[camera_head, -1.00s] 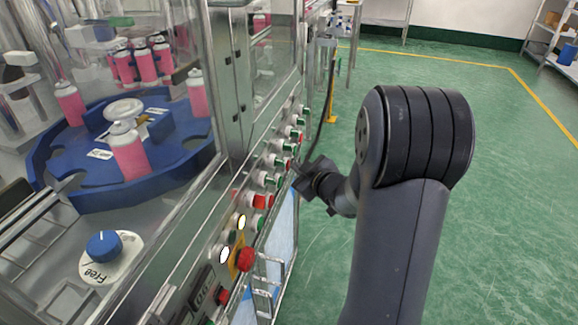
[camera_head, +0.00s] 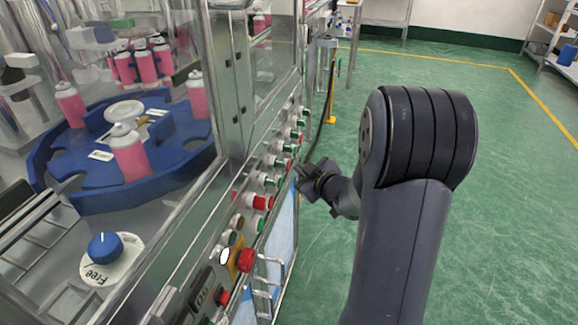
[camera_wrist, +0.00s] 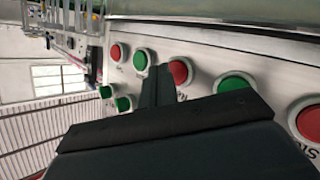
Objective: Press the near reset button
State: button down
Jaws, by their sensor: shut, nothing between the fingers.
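My gripper (camera_head: 303,172) is shut and empty, its tip close to the machine's button panel in the head view. In the wrist view my gripper (camera_wrist: 158,75) points at a row of red and green buttons. A red button (camera_wrist: 181,70) is right beside the fingertips, with a green button (camera_wrist: 234,85) to its right. A label by the red button is partly covered by the fingers, so I cannot tell for certain which button is the reset button. I cannot tell whether the tip touches the panel.
The button panel runs along the machine's side, with a red button on a yellow plate (camera_head: 245,260) at the near end. A metal handle (camera_head: 268,285) sticks out below. A blue turntable (camera_head: 70,192) with pink cans is behind glass. The green floor (camera_head: 510,200) is clear.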

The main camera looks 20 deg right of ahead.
jog(key=shift+s+d, duration=0.1)
jog(key=shift+d, duration=0.05)
jog(key=shift+s+d+p, duration=0.35)
jog(key=shift+s+d, duration=0.35)
jog(key=shift+d, duration=0.35)
jog(key=shift+s+d+p, duration=0.35)
jog(key=shift+s+d, duration=0.35)
jog(key=shift+d, duration=0.3)
jog(key=shift+s+d+p, duration=0.25)
jog(key=shift+s+d, duration=0.3)
jog(key=shift+d, duration=0.25)
jog(key=shift+s+d+p, duration=0.25)
jog(key=shift+s+d, duration=0.25)
jog(key=shift+d, duration=0.3)
jog(key=shift+w+a+f, duration=0.1)
jog(key=shift+a, duration=0.05)
